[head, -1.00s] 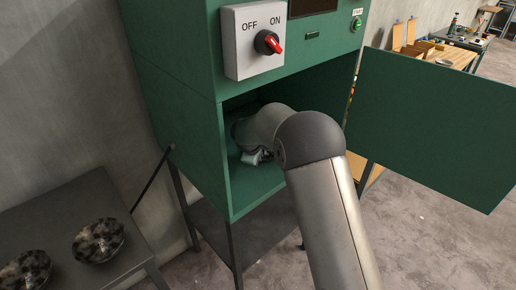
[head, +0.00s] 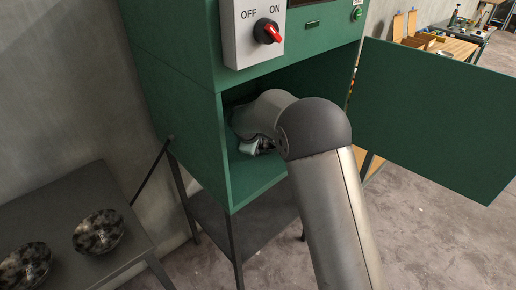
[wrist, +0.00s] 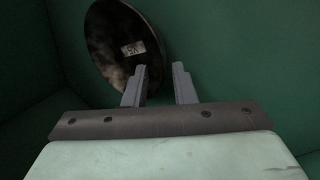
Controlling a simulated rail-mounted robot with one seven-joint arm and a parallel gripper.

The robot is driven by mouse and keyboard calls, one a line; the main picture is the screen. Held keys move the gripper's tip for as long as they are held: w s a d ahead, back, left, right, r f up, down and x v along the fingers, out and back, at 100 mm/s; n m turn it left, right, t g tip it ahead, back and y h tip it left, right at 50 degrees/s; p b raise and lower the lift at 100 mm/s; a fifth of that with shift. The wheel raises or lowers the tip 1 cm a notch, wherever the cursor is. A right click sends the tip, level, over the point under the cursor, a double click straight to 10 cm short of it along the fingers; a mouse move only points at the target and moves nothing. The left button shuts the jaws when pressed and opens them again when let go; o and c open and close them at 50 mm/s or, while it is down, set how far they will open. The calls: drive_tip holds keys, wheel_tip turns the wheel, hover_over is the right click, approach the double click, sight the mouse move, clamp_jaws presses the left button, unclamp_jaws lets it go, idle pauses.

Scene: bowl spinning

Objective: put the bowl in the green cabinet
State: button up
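The green cabinet (head: 185,110) stands at the centre of the head view, with its lower compartment open and its door swung out to the right. My arm reaches into that compartment, and my gripper is inside it, mostly hidden in the head view. In the wrist view my gripper (wrist: 160,84) has its two fingers apart. A dark mottled bowl (wrist: 108,42) with a small label is inside the cabinet, tilted, just beyond the fingers. The left finger overlaps its lower right edge; contact cannot be told. The bowl is not discernible inside the cabinet in the head view.
Two similar mottled bowls, one nearer (head: 25,266) and one farther (head: 98,231), sit on a dark table (head: 60,205) at the left. The open green door (head: 435,120) stands right of my arm. A switch box (head: 252,35) is on the cabinet front above the compartment.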

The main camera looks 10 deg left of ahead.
drive_tip(key=d+v, duration=0.1)
drive_tip(key=v, duration=0.4)
drive_tip(key=s+d+r+m+g, duration=0.1)
drive_tip(key=s+d+r+m, duration=0.2)
drive_tip(key=s+d, duration=0.45)
drive_tip(key=s+d+r+m+g, duration=0.2)
drive_tip(key=s+d+m, duration=0.2)
drive_tip(key=s+d, duration=0.35)
drive_tip(key=s+d+f+m+g+y, duration=0.1)
drive_tip(key=s+d+m, duration=0.3)
drive_tip(key=s, duration=0.8)
drive_tip(key=s+d+f+m+g, duration=0.1)
drive_tip(key=s+d+m, duration=0.3)
drive_tip(key=s, duration=0.7)
drive_tip(key=shift+s+f+g+y+b, duration=0.3)
drive_tip(key=shift+s+f+g+y, duration=0.05)
drive_tip(key=shift+s+g+y, duration=0.05)
drive_tip(key=shift+d, duration=0.15)
